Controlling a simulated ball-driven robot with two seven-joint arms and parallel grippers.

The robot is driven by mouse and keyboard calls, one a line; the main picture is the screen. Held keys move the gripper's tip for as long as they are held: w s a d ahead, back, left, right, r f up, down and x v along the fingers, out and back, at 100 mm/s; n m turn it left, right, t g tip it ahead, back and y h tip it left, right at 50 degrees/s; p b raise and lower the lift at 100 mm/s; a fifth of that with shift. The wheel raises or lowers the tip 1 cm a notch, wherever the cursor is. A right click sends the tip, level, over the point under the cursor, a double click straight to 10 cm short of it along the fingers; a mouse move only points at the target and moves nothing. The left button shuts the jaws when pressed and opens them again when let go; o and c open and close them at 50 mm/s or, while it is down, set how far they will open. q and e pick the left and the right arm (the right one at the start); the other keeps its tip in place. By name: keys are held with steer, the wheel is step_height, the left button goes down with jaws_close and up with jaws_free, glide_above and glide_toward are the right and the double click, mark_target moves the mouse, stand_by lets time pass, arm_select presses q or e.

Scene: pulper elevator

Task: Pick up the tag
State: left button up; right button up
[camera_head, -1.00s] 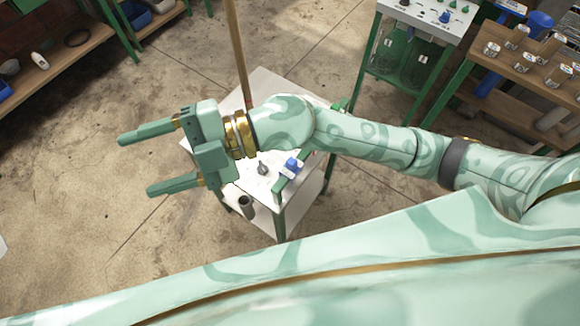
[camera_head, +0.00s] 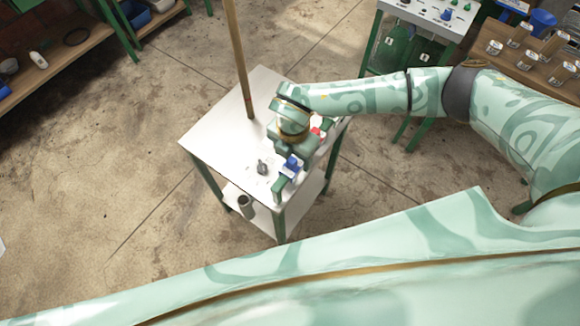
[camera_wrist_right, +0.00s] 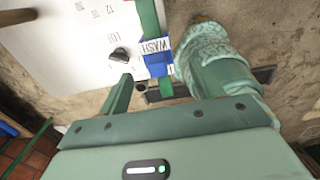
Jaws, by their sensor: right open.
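A blue block with a white label reading WASH (camera_wrist_right: 157,55) sits at the edge of the white tabletop in the right wrist view. It also shows as a small blue and white piece (camera_head: 291,164) in the head view. I cannot tell for certain whether this is the tag. My left gripper is out of view.
The white table (camera_head: 212,135) carries a dark knob (camera_head: 262,167), also in the wrist view (camera_wrist_right: 119,54). A small red item (camera_head: 317,131) lies beside my gripper. A wooden pole (camera_head: 238,60) rises behind. A shelf of jars (camera_head: 540,75) stands at right.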

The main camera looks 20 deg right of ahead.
mark_target(291, 166)
step_height(291, 166, down, 6)
steer(key=shift+w+a+f+b, duration=0.1)
steer(key=shift+w+b, duration=0.05)
steer(key=shift+b, duration=0.45)
steer(key=c, duration=1.1)
